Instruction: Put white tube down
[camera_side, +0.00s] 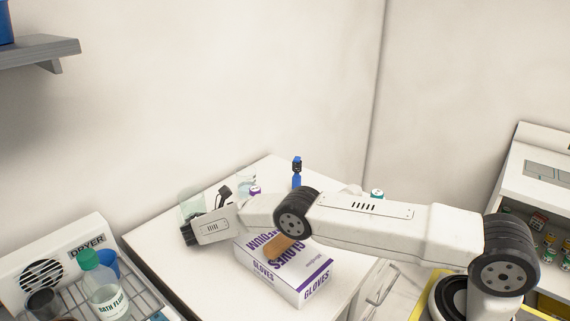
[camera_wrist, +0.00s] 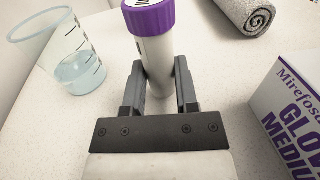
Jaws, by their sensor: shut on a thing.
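The white tube (camera_wrist: 157,52) with a purple cap (camera_wrist: 148,15) stands between the two dark fingers of my gripper (camera_wrist: 160,72) in the wrist view. The fingers are shut on its body, with the cap above them. The tube looks roughly upright; its lower end is hidden, so I cannot tell whether it touches the table (camera_wrist: 100,110). In the side view my gripper's hand is over the table, left of the glove box, and its fingertips are not clear. A purple cap (camera_side: 255,190) shows behind my arm there; I cannot tell whether it is the same tube.
A clear beaker (camera_wrist: 80,72) with blue liquid stands left of the tube. A glove box (camera_wrist: 290,105) stands on the right, and a rolled grey towel (camera_wrist: 250,15) lies behind it. A blue item (camera_side: 297,175) and a dryer rack (camera_side: 135,290) show in the side view.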

